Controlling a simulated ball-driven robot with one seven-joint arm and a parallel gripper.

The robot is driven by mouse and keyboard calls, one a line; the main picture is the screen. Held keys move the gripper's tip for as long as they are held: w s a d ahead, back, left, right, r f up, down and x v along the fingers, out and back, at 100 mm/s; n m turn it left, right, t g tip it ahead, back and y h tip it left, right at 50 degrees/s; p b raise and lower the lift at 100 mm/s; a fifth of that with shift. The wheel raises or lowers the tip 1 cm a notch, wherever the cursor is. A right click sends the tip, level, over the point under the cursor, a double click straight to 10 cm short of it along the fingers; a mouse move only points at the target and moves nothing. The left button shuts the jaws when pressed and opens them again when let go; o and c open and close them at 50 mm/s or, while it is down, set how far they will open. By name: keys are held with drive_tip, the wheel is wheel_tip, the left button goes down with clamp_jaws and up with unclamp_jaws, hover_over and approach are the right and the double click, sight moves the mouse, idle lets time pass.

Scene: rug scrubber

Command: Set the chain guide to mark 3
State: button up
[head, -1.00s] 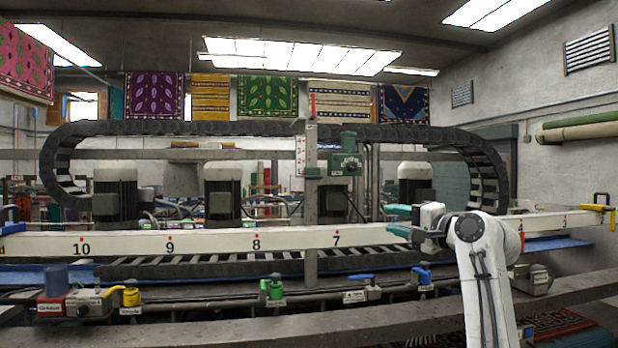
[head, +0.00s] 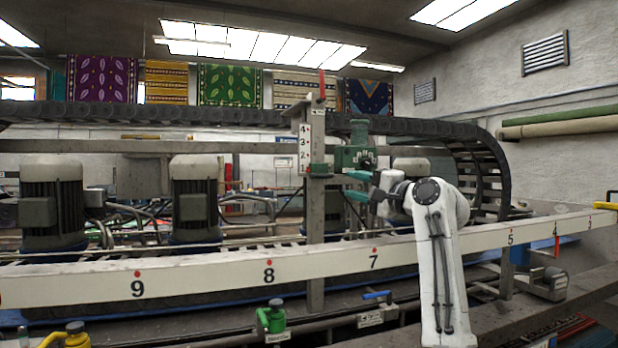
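My gripper (head: 357,186), with teal fingertips, is open and empty, just below the green block; contact cannot be told.
The white beam (head: 200,277) with large numbers and red dots crosses in front, below my gripper. Grey motors (head: 195,200) stand behind it at left. A green valve (head: 272,317) and a blue lever (head: 377,295) sit low in front. A yellow clamp (head: 605,205) is at the right.

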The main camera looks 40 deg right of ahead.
sight(325, 175)
drive_tip(key=w+p, duration=0.1)
drive_tip(key=w, duration=0.2)
drive_tip(key=w+r+p, duration=0.1)
drive_tip(key=w, duration=0.2)
drive_tip(key=w+a+p, duration=0.1)
drive_tip(key=w+p, duration=0.1)
drive_tip(key=w, duration=0.2)
drive_tip(key=shift+a+r, duration=0.1)
drive_tip(key=shift+r, duration=0.3)
drive_tip(key=shift+w, duration=0.45)
drive_tip(key=shift+c, duration=0.2)
clamp_jaws()
drive_tip(key=shift+r, duration=0.2)
